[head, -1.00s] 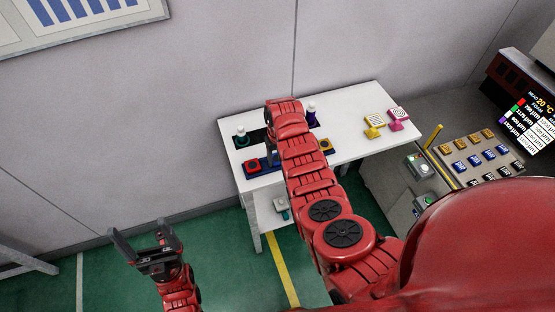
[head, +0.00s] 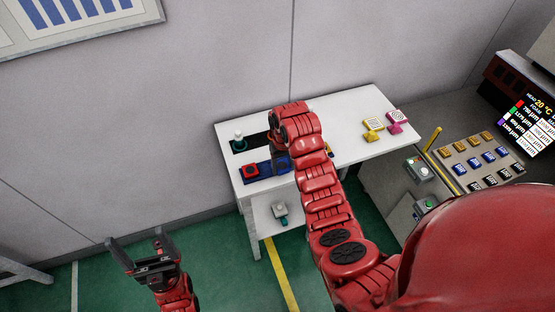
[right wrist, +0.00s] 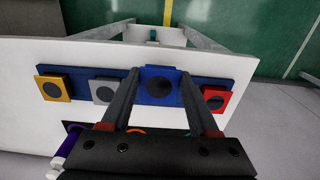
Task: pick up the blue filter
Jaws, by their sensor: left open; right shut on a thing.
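The blue filter (right wrist: 160,86) is a square blue plate with a dark round centre, at the blue rack (right wrist: 80,88) in the right wrist view. My right gripper (right wrist: 160,100) is shut on it, one finger at each side. In the head view the blue filter (head: 283,163) shows beneath my right gripper (head: 279,151), partly covered by the arm. I cannot tell whether it is clear of the rack. My left gripper (head: 136,240) is open and empty, low at the left, away from the table.
The rack also holds a red filter (right wrist: 215,98), a grey filter (right wrist: 104,91) and a yellow filter (right wrist: 54,88). A green-based bottle (head: 239,142) stands behind it on the white table (head: 350,150). Yellow (head: 373,125) and pink (head: 396,119) pieces lie right. A button console (head: 470,165) stands beyond.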

